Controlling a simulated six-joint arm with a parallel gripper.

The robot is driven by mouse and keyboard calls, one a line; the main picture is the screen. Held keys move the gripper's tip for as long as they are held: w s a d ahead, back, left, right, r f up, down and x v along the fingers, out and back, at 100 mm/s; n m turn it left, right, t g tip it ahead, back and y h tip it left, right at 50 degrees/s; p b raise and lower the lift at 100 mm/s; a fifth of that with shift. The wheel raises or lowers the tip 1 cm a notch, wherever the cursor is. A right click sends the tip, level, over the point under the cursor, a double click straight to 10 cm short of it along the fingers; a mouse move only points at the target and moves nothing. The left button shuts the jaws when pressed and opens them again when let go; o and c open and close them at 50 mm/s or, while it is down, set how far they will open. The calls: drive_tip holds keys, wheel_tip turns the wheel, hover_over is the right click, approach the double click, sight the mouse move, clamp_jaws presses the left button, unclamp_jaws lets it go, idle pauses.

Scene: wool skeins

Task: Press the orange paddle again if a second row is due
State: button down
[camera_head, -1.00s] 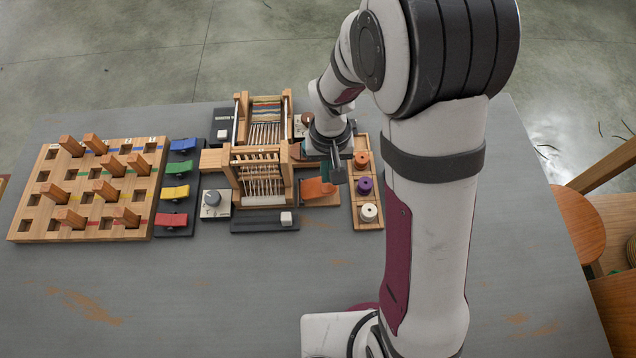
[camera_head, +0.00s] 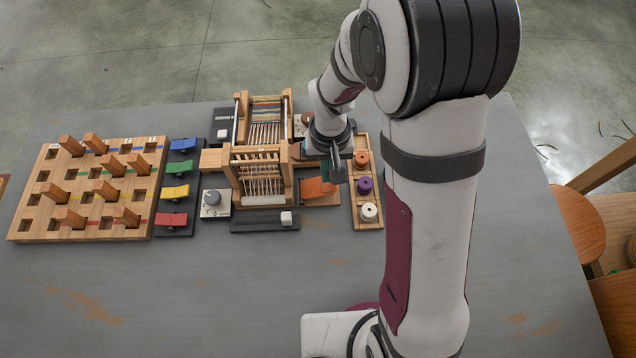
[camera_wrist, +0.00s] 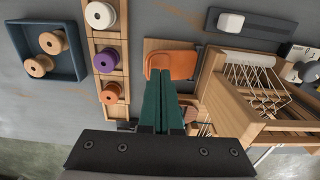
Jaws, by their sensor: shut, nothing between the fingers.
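The orange paddle (camera_head: 318,187) lies on a wooden base to the right of the small wooden loom (camera_head: 262,170). It also shows in the wrist view (camera_wrist: 171,64), partly behind my fingertips. My gripper (camera_head: 338,177) is shut and empty, pointing down close to the paddle's right side. In the wrist view its green fingers (camera_wrist: 163,90) are together, with their tips near the paddle's edge. I cannot tell whether they touch it. The loom has pale warp threads and a band of coloured weave at its far end.
A tray (camera_head: 367,224) of orange, purple and white spools stands right of the paddle. Coloured levers (camera_head: 174,193) and a pegboard (camera_head: 40,235) are at left. A blue tray (camera_wrist: 77,62) holds two wooden spools. The table front is clear.

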drive_tip(key=shift+f, duration=0.35)
idle(0.3)
drive_tip(key=shift+f, duration=1.3)
drive_tip(key=shift+r, duration=4.05)
drive_tip(key=s+d+r+m+y, duration=0.1)
drive_tip(key=s+r, duration=0.4)
drive_tip(key=s, duration=0.5)
drive_tip(key=s+d+r+m, duration=0.1)
drive_tip(key=s+r+m, duration=0.3)
drive_tip(key=s, duration=0.6)
drive_tip(key=shift+d+r+m+y, duration=0.3)
drive_tip(key=shift+r+y, duration=0.1)
drive_tip(key=shift+r, duration=0.25)
